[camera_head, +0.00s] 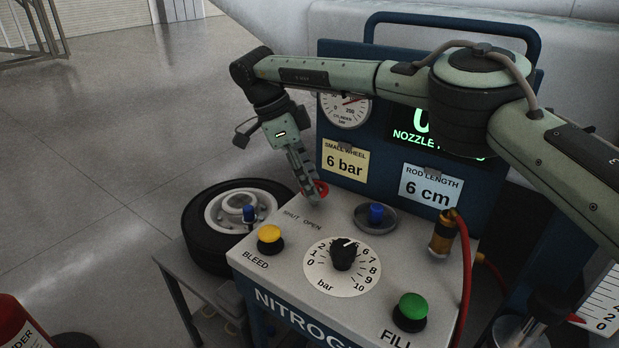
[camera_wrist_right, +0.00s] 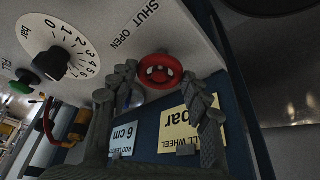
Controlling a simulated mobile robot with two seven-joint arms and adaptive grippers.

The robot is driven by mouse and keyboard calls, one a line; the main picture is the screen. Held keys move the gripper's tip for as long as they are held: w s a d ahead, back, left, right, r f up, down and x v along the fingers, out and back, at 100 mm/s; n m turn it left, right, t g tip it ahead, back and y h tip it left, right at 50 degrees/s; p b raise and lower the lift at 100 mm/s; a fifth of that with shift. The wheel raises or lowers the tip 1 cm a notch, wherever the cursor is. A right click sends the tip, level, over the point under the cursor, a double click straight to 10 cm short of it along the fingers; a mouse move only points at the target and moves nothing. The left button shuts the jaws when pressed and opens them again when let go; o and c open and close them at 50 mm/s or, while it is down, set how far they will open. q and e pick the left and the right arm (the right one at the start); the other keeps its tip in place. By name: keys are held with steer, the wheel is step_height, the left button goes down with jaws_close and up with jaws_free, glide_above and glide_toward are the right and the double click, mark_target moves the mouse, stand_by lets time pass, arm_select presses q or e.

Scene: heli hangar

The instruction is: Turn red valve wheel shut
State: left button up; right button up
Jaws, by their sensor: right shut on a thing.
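The red valve wheel (camera_head: 321,188) sits at the back of the grey panel top, beside the printed words SHUT and OPEN. My right gripper (camera_head: 312,196) reaches down to it from above, and its fingers hide part of the wheel. In the right wrist view the wheel (camera_wrist_right: 160,67) shows as a small red handwheel between the two fingers of the right gripper (camera_wrist_right: 163,80), which is shut on it. The wheel's turn position is hard to read. My left gripper is not in view.
The panel (camera_head: 290,268) carries a yellow BLEED button (camera_head: 270,233), a black bar knob (camera_head: 343,254), a green FILL button (camera_head: 411,307) and a blue cap in a dish (camera_head: 376,213). A tyred wheel (camera_head: 205,253) lies left. A pressure gauge (camera_head: 345,108) stands behind.

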steer(key=o, duration=1.2)
steer(key=shift+c, duration=0.2)
steer(key=v, duration=1.2)
